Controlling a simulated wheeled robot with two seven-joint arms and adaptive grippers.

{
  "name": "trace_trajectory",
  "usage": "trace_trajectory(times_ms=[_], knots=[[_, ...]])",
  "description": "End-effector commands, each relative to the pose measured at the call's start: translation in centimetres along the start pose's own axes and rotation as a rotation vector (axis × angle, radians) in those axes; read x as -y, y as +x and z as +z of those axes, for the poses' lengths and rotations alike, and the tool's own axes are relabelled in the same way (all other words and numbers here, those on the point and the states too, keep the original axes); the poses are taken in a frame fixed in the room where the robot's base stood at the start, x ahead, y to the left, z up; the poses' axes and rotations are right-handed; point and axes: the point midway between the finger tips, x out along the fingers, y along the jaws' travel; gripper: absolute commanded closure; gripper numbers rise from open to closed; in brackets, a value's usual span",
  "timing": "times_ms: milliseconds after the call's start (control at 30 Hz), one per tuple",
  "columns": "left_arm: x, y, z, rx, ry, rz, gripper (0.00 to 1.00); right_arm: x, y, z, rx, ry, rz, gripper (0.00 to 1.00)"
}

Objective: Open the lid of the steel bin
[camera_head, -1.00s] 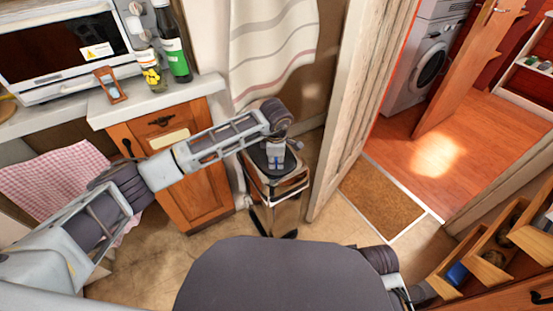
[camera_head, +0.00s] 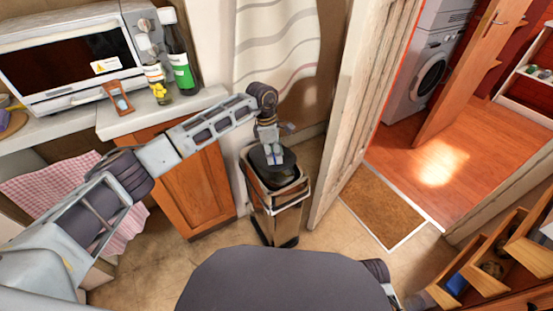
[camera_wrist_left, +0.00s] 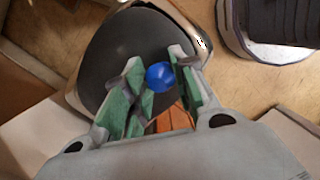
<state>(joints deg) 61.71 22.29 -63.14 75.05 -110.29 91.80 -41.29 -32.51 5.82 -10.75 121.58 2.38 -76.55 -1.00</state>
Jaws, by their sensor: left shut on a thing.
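The steel bin (camera_head: 279,222) stands on the floor between the wooden cabinet and the door, with a shiny body and rim. Its dark lid (camera_head: 287,162) appears raised and tilted above the rim, with a dark gap below it in the head view. My left gripper (camera_head: 272,157) is over the lid, reaching down from above. In the left wrist view, the green-padded fingers of my left gripper (camera_wrist_left: 158,84) are shut on the blue knob (camera_wrist_left: 160,77) of the dark lid (camera_wrist_left: 125,45).
The pale door (camera_head: 357,110) stands close on the right. A curtain (camera_head: 275,45) hangs behind. Floor in front of the bin is partly clear.

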Motion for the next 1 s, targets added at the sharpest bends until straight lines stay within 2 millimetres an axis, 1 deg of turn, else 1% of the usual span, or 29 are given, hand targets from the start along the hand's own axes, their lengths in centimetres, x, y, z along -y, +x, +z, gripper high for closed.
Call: trace_trajectory(times_ms=[33,400,767,1000], knots=[[-0.3,-0.6,-0.1,0.011,-0.003,-0.014,1.00,-0.1,0.0,-0.1,0.001,0.000,0.001,0.60],[-1.4,-2.8,-0.5,0.080,-0.016,-0.121,1.00,-0.2,0.5,0.0,0.009,0.001,0.004,0.60],[-2.5,-4.4,-1.0,0.137,-0.026,-0.207,1.00,-0.1,0.5,0.3,0.011,0.002,0.000,0.60],[-3.0,-5.1,-1.2,0.162,-0.031,-0.245,1.00,0.1,0.0,0.3,0.004,0.003,-0.003,0.60]])
